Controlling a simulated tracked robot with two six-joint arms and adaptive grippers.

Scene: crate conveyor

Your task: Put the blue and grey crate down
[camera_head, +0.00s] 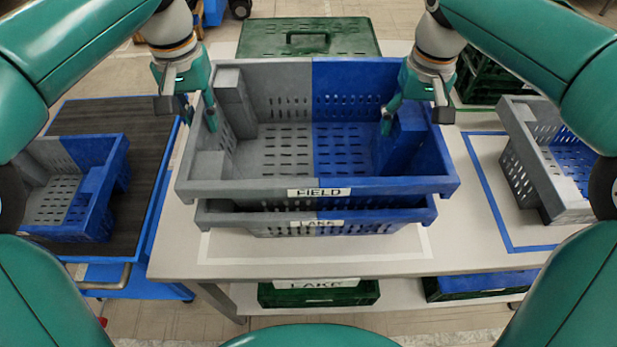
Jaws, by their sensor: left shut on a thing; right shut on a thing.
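The blue and grey crate (240,186) labelled FIELD is in the middle of the head view, grey on the left half and blue on the right. It is empty. It sits above a second grey and blue crate (375,222) labelled LAKE, which stands on the table; I cannot tell whether the two touch. My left gripper (194,108) is shut on the upper crate's left wall. My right gripper (413,106) is shut on its right wall. Most of the lower crate is hidden under the upper one.
The table (300,262) has a white outline under the crates and a blue outline at right. Another grey and blue crate (545,175) stands at right, and one (75,190) lies on a dark cart at left. A green crate (305,38) is behind.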

